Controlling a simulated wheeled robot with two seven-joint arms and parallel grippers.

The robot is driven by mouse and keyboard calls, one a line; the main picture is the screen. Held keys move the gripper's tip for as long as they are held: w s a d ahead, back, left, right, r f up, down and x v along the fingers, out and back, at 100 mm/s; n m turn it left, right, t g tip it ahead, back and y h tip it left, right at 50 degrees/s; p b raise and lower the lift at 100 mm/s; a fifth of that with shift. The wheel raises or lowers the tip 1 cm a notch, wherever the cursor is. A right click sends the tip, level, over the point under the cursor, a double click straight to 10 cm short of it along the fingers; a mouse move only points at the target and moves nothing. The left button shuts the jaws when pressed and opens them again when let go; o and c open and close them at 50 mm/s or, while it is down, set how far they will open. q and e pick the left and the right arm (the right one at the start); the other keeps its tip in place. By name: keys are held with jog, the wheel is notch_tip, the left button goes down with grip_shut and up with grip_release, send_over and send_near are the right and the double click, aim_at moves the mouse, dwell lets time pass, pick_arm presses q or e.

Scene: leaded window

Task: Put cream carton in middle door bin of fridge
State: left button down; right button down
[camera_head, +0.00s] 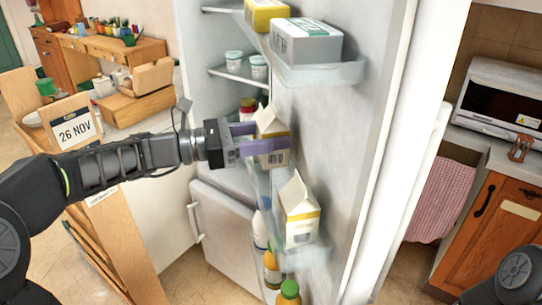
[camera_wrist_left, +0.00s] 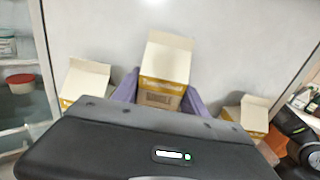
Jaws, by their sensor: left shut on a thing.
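My left gripper (camera_head: 262,143) has purple fingers shut on a white and yellow cream carton (camera_head: 272,122) with a gabled top. In the left wrist view the held carton (camera_wrist_left: 165,62) is upright between the fingers, in front of the pale door. The clear middle door bin (camera_head: 312,255) is below and to the right. A similar carton (camera_head: 298,210) stands in it. The wrist view shows similar cartons on the left (camera_wrist_left: 84,82) and right (camera_wrist_left: 250,113). Any contact between the held carton and the bin is hidden. My right gripper is out of view.
The upper door bin (camera_head: 340,75) holds a grey-white box (camera_head: 306,42) and a yellow box (camera_head: 266,14). Bottles (camera_head: 272,270) stand low on the door. Small tubs (camera_head: 258,66) sit on a fridge shelf at left. A toaster oven (camera_head: 500,100) stands at right.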

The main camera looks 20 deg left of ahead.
aim_at(259, 158)
pick_arm(q)
jog(key=shift+f, duration=2.45)
jog(key=shift+f, duration=0.1)
jog(key=c, duration=0.6)
grip_release()
jog(key=shift+f, duration=0.1)
